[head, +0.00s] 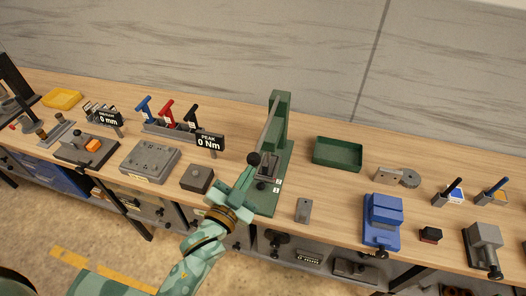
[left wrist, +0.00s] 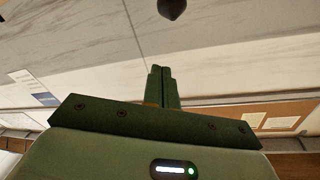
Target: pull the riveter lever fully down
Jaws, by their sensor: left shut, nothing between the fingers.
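The green riveter (head: 283,132) stands upright on the workbench near the middle of the head view. Its grey lever (head: 268,128) slants down toward me and ends in a black knob (head: 253,158). My left gripper (head: 248,173) is shut and empty just below the knob in the head view. In the left wrist view the shut fingers (left wrist: 162,88) point up toward the dark knob (left wrist: 172,8) at the top edge, with a visible gap between them. My left wrist covers part of the bench front. My right gripper is not in view.
A green tray (head: 338,153) lies right of the riveter, and a blue vise (head: 382,220) stands farther right. A dark grey block (head: 197,178) and a grey plate (head: 150,160) lie to the left. A "0 Nm" display (head: 209,142) stands behind the block.

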